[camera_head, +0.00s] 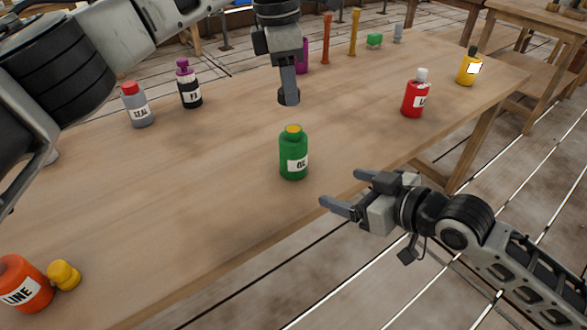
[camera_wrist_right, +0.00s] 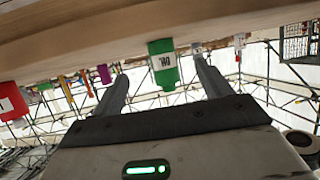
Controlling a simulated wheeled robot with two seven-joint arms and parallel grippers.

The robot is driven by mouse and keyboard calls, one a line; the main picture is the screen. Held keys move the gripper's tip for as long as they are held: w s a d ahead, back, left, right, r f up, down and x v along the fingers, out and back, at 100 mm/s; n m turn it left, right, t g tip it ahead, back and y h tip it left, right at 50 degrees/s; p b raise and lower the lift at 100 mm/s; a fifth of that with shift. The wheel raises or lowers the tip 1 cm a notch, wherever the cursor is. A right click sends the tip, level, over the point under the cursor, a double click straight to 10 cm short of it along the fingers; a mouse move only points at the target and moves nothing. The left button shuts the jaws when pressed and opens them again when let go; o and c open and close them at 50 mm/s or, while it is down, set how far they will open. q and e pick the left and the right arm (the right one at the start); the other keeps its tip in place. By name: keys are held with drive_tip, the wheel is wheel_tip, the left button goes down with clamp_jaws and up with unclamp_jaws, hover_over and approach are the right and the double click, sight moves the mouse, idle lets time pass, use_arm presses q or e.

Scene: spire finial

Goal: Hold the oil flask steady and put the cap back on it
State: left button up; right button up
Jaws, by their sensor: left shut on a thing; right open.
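The green oil flask (camera_head: 293,158) stands upright on the table, its white label facing me and a yellow top showing. In the right wrist view the flask (camera_wrist_right: 163,66) appears upside down, between the fingers in the picture. My left gripper (camera_head: 289,92) hangs above and slightly behind the flask, pointing down. It is shut on a small dark piece at its tips, which looks like the cap; its fingers hide the details. My right gripper (camera_head: 342,190) is open and empty at the table's front edge, right of the flask and apart from it.
An orange bottle (camera_head: 22,285) and a yellow knob-shaped piece (camera_head: 63,275) are at the lower left. A grey bottle (camera_head: 138,106) and a black one (camera_head: 189,88) stand at the back left. A red bottle (camera_head: 415,97) and a yellow bottle (camera_head: 469,68) stand right. The table (camera_head: 215,185) around the flask is clear.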

use_arm(q)
drive_tip(key=shift+w+d+r+n, duration=0.2)
drive_tip(key=shift+d+n, duration=0.1)
drive_tip(key=shift+n, duration=0.2)
use_arm(e)
drive_tip(key=shift+w+d+r, duration=0.1)
drive_tip(key=shift+r, duration=0.1)
drive_tip(key=shift+w, duration=0.1)
drive_tip(key=w+a, duration=0.8)
drive_tip(key=shift+w+a, duration=0.25)
drive_tip(key=shift+w+a+f, duration=0.25)
drive_tip(key=shift+w+a, duration=0.1)
drive_tip(key=c, duration=1.5)
use_arm(q)
hover_over(295, 129)
drive_tip(key=shift+a+f, duration=0.15)
drive_tip(key=shift+f, duration=2.35)
drive_tip(key=shift+f, duration=0.9)
